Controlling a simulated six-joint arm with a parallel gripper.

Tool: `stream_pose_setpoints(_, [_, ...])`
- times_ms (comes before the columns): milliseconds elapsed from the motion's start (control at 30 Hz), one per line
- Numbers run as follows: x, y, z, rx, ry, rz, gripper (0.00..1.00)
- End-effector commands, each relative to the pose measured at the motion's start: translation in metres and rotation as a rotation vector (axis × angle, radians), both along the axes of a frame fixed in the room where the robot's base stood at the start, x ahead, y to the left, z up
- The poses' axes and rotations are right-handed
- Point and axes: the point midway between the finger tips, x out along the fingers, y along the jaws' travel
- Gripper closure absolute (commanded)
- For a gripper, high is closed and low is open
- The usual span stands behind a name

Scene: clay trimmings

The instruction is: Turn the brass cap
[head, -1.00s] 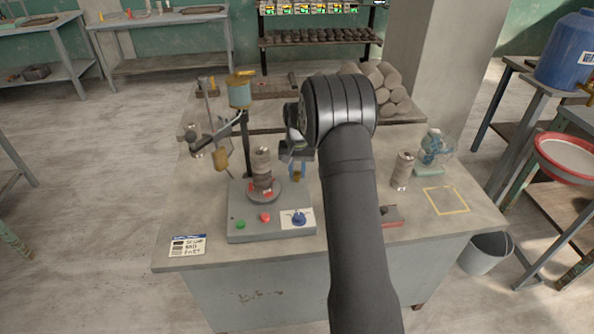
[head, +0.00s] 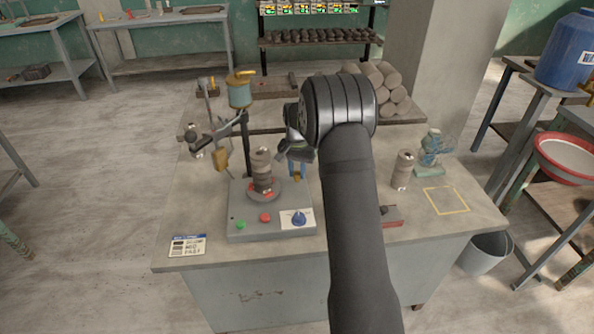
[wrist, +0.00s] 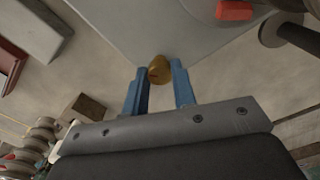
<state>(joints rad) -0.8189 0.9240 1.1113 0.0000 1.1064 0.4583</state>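The brass cap (wrist: 160,70) is a small rounded golden piece in the middle of the wrist view, between my two blue fingertips. In the head view the cap (head: 297,177) shows small, just below the blue fingers and beside the grey machine base (head: 243,222). My gripper (wrist: 160,78) points down at it, with a fingertip against or very close to each side of the cap. In the head view my gripper (head: 297,168) is partly hidden by my dark wrist. The underside of the cap is hidden.
Left of my gripper, a stacked clay-coloured column (head: 262,170) stands on the machine, with a blue knob (head: 299,219) in front. The front right table is mostly clear.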

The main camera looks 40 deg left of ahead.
Motion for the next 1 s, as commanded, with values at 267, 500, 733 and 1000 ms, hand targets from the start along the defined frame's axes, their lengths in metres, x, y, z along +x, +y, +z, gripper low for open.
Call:
stream_pose_setpoints(267, [0.000,0.000,0.001,0.002,-0.002,0.000,0.54])
stream_pose_setpoints(500, [0.001,0.001,0.009,0.002,-0.002,0.000,0.54])
stream_pose_setpoints(733, [0.001,0.001,0.055,0.005,-0.005,0.001,0.54])
stream_pose_setpoints(1000, [0.001,0.000,0.121,0.005,-0.005,0.000,0.54])
